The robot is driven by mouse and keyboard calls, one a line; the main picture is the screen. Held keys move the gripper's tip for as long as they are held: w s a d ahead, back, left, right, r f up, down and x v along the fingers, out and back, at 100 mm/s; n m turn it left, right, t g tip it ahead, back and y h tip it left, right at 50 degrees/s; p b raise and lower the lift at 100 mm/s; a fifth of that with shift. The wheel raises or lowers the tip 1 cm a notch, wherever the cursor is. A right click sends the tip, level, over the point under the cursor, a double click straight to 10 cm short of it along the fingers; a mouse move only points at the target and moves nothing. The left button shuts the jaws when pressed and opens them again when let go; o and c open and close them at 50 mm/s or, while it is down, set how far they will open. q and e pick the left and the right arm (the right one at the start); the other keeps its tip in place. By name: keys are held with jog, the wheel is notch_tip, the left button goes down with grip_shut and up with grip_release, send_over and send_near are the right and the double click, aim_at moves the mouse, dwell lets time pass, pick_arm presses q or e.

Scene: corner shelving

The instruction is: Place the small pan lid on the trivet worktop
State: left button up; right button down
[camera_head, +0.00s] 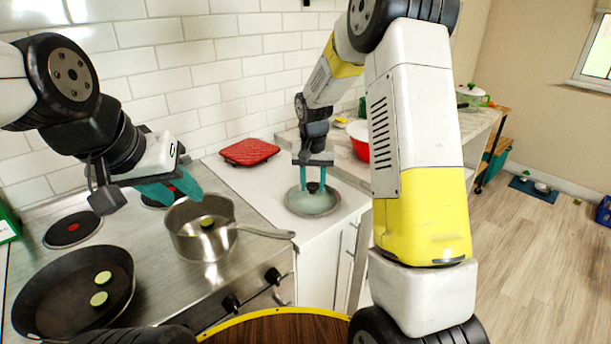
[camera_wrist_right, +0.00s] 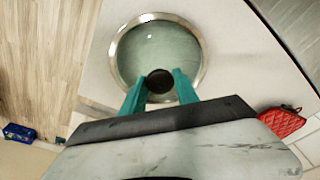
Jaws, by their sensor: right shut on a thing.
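The small pan lid (camera_head: 298,203) is round, with pale green glass, a metal rim and a black knob. It is at the front right part of the white trivet worktop (camera_head: 262,188). My right gripper (camera_head: 314,184) is above it, shut on the knob. In the right wrist view the lid (camera_wrist_right: 150,42) lies flat beyond the teal fingers (camera_wrist_right: 159,84), with the knob between them. I cannot tell whether the lid touches the worktop. The red trivet (camera_head: 249,152) lies at the back. My left gripper (camera_head: 174,188) is above the hob behind the saucepan; its finger gap is unclear.
A saucepan (camera_head: 185,222) with a green slice inside stands on the steel hob, its handle pointing right. A dark frying pan (camera_head: 50,300) holds two slices at front left. A red and white bowl (camera_head: 358,140) stands on the counter at right. The worktop between trivet and lid is clear.

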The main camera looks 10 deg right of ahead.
aim_at(312, 189)
jog(key=c, duration=0.9)
grip_release()
jog(key=shift+f, duration=0.1)
notch_tip(312, 189, up, 12)
jog(key=s, duration=0.2)
jog(key=s+d+r+n+t+y, duration=0.1)
jog(key=s+r, duration=0.3)
jog(key=s, duration=0.3)
jog(key=s+d+r+t+y, duration=0.1)
jog(key=s+r, duration=0.3)
jog(key=s, duration=0.7)
jog(key=s+n+t, duration=0.1)
jog(key=s, duration=0.3)
jog(key=s+t, duration=0.1)
jog(key=s, duration=0.3)
jog(key=shift+s+a+f+n+y, duration=0.2)
jog(key=shift+s+n+y, duration=0.1)
jog(key=shift+s+n, duration=0.1)
